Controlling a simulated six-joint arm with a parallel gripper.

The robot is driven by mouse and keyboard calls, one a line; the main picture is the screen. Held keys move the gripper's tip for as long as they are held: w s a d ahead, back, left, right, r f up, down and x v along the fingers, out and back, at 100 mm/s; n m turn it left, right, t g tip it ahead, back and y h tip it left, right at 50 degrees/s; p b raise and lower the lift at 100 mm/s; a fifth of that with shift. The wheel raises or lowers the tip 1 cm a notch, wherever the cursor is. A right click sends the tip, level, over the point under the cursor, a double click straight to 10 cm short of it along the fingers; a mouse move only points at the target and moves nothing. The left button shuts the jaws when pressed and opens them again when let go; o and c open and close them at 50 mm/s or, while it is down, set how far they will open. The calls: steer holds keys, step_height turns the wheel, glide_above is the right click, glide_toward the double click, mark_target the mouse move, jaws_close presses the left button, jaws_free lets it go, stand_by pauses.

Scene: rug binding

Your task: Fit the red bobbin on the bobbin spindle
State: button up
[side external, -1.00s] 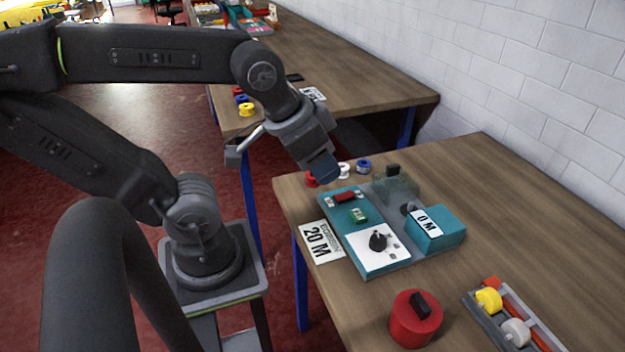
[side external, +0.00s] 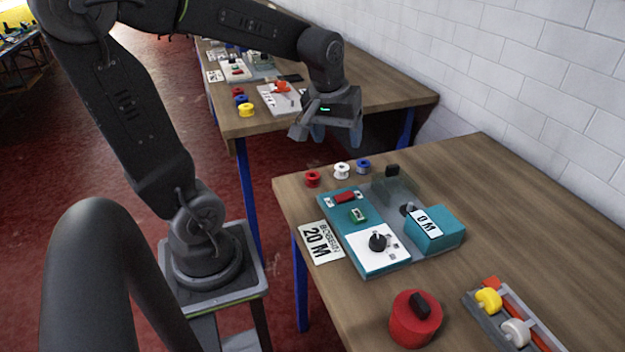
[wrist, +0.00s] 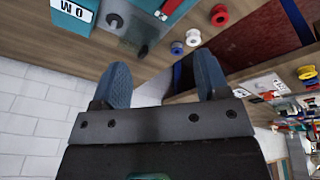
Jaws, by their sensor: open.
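The red bobbin (side external: 312,179) stands on the table at the left end of a short row, beside the machine's far left corner. It also shows at the top of the wrist view (wrist: 219,15). My gripper (side external: 335,136) is raised above and beyond the row. Its two blue fingers (wrist: 162,62) are apart with nothing between them. The teal machine (side external: 338,228) carries a white panel with a black knob-like part (side external: 377,242) and a dark round part (side external: 407,208) beside its teal block. I cannot tell which part is the bobbin spindle.
A white bobbin (side external: 342,170) and a blue bobbin (side external: 363,166) stand beside the red one. A red cylinder (side external: 414,322) and a rack with yellow and white rolls (side external: 516,330) sit at the front. A second table (side external: 390,92) lies behind, across a gap.

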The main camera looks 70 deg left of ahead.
steer(key=w+a+f+n+g, duration=0.2)
steer(key=a+f+n, duration=0.25)
steer(key=a, duration=0.35)
steer(key=n+h, duration=0.1)
steer(key=n, duration=0.4)
glide_above(312, 175)
steer(key=d, duration=0.1)
step_height(312, 175, down, 5)
steer(key=shift+g, duration=0.4)
steer(key=f, duration=0.7)
steer(key=shift+s+d+f, duration=0.1)
steer(key=shift+s+f, duration=0.1)
steer(key=shift+s, duration=0.2)
steer(key=shift+w+f, duration=0.15)
steer(key=shift+f, duration=1.4)
steer(key=shift+w+f, duration=0.15)
steer(key=shift+f, duration=1.35)
steer(key=c, duration=1)
steer(key=shift+r, duration=0.1)
